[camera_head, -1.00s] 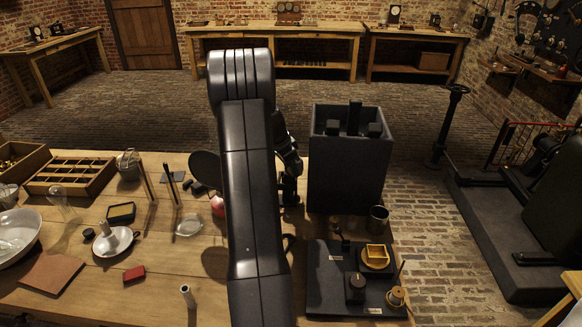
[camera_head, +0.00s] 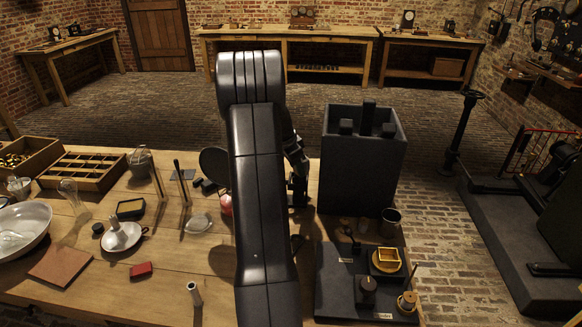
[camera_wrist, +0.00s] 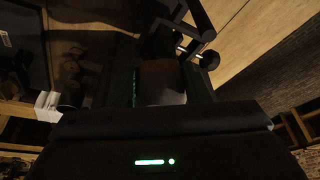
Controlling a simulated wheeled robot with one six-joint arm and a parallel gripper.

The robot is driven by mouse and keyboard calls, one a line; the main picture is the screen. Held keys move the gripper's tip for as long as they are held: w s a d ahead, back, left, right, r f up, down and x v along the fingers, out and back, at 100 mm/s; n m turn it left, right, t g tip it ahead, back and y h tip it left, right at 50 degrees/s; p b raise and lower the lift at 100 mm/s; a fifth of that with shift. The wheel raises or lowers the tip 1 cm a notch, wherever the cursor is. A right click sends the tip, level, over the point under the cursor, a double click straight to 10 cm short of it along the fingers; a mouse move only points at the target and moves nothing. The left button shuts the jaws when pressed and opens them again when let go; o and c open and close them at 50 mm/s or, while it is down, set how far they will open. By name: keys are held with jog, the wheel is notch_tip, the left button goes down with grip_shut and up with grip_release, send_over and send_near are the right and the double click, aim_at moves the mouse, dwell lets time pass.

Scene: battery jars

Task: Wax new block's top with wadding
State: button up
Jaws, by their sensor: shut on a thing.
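My gripper (camera_wrist: 160,92) is shut on a brownish thing with a greyer lower part (camera_wrist: 162,78), seen dimly between dark fingers in the wrist view. I cannot tell whether this is the wadding or a block. In the head view my arm covers much of the middle of the bench, and my dark wrist shows just right of it, with the fingertips unclear. Small dark blocks (camera_head: 208,187) lie left of my arm. I cannot pick out the new block or the wadding for certain.
A tall dark grey open box (camera_head: 362,165) holding dark upright pieces stands right of my arm. Dishes and a red block (camera_head: 141,270) lie left.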

jog(key=shift+s+d+f, duration=0.1)
jog(key=shift+s+d, duration=0.05)
jog(key=shift+d, duration=0.35)
jog(key=shift+s+d+f, duration=0.1)
jog(key=shift+d, duration=0.35)
jog(key=shift+r, duration=0.1)
jog(key=shift+d+r+p, duration=0.15)
jog(key=shift+r+p, duration=0.5)
jog(key=shift+r, duration=0.85)
jog(key=shift+d+r+p, duration=0.1)
jog(key=shift+r+p, duration=0.5)
jog(key=shift+r, duration=0.85)
jog(key=shift+r+p, duration=0.85)
jog(key=shift+r, duration=0.65)
